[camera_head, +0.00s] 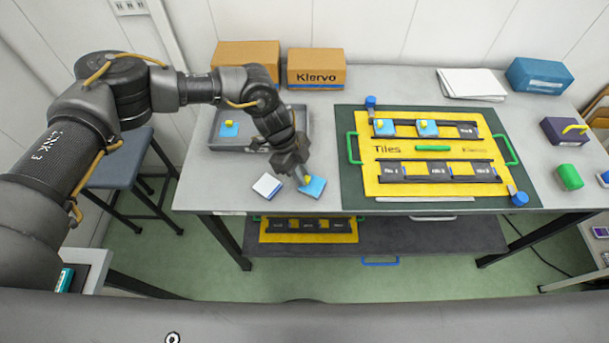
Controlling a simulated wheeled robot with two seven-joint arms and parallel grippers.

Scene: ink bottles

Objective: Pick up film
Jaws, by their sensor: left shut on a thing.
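My left gripper (303,178) reaches down near the front edge of the grey table, left of the board. It is shut on a blue square tile (315,189) by its small yellow knob; I cannot tell whether the tile touches the table. A white square piece with a blue edge (267,186) lies on the table just left of it. I cannot tell for sure which piece is the film. My right gripper is not in view.
A yellow "Tiles" board (385,149) on a dark green mat (350,188) lies to the right, with blue tiles in its upper slots. A grey tray (201,135) holds another blue tile (229,129). Cardboard boxes (317,70) stand behind. A shelf (470,237) is below.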

